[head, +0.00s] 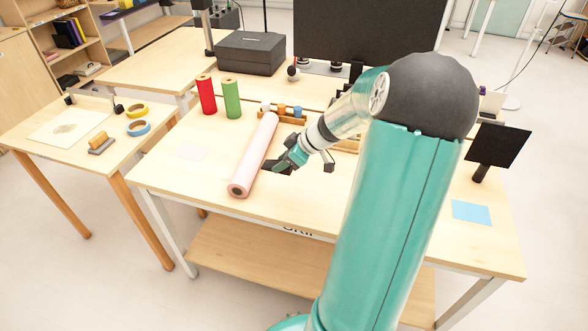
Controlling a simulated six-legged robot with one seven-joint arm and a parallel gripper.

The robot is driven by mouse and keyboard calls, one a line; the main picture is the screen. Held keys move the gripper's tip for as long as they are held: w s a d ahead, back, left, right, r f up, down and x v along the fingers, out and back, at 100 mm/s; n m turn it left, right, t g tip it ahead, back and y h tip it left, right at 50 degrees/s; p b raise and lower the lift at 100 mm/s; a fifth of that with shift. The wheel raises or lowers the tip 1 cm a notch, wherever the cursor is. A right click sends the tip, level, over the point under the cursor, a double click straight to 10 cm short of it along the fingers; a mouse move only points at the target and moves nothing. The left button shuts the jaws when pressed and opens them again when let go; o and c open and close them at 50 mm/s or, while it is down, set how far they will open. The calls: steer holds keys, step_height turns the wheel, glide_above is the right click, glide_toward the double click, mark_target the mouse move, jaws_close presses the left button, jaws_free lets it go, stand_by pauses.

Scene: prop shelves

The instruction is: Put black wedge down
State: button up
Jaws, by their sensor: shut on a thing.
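My gripper (284,166) is low over the middle of the light wooden table, just right of the long pink roll. It is shut on a small dark thing at its tip, which looks like the black wedge (279,169). The wedge is small and partly hidden by the fingers, so its shape is hard to make out. I cannot tell whether it touches the table top (215,172).
The pink roll (254,156) lies close left of my gripper. A wooden rack (283,117) with small jars stands behind. Red (207,95) and green (231,99) rolls stand upright at back left. A blue sheet (472,212) lies right. The table's front left is mostly clear.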

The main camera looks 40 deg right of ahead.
steer(key=w+d+f, duration=0.2)
steer(key=d+f, duration=0.1)
steer(key=d, duration=0.3)
glide_above(297, 175)
step_height(297, 175, down, 5)
steer(key=shift+a+f, duration=0.1)
steer(key=shift+a, duration=0.05)
steer(key=shift+d+f, duration=0.2)
steer(key=shift+f, duration=1.45)
steer(key=shift+f, duration=0.1)
steer(key=o, duration=1)
steer(key=shift+w, duration=0.1)
